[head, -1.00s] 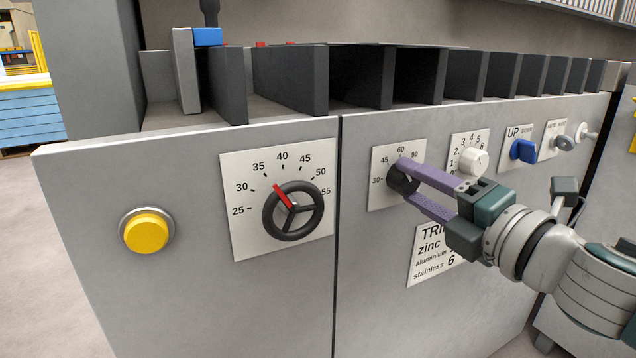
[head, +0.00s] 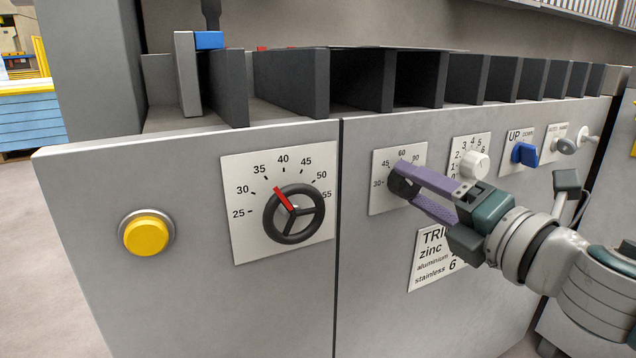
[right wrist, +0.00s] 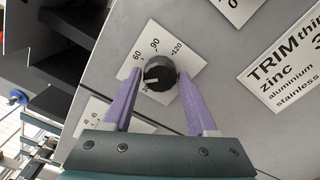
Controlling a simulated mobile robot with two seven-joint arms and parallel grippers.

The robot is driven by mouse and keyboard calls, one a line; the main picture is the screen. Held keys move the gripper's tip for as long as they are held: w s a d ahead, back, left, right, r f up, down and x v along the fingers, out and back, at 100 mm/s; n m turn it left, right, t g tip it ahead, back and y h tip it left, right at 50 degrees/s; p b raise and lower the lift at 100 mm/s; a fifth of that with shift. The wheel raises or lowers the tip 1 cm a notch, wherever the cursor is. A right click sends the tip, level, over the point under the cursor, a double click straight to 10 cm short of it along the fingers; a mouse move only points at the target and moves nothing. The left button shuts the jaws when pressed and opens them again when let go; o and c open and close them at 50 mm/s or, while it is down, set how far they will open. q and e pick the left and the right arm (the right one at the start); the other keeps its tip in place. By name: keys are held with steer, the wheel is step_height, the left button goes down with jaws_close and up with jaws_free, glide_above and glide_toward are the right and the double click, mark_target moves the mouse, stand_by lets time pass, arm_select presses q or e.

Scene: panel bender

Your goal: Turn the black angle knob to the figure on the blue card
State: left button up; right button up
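The black angle knob (head: 402,185) sits on a white dial plate in the middle of the grey front panel. It also shows in the right wrist view (right wrist: 159,73), with its white mark pointing lower left, between the 30 and the 60. My right gripper (head: 408,184) has its purple fingers on either side of the knob, one above and one below in the head view. In the right wrist view the fingertips are very close to the knob; I cannot tell whether they touch. No blue card with a figure shows. My left gripper is out of view.
A larger black handwheel with a red pointer (head: 293,213) and a yellow button (head: 146,235) are to the left. A small white knob (head: 474,165), a blue switch (head: 524,154) and a grey one are to the right. A TRIM label (head: 432,258) is below.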

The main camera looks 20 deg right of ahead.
steer(key=o, duration=0.3)
steer(key=s, duration=1)
steer(key=shift+d, duration=0.4)
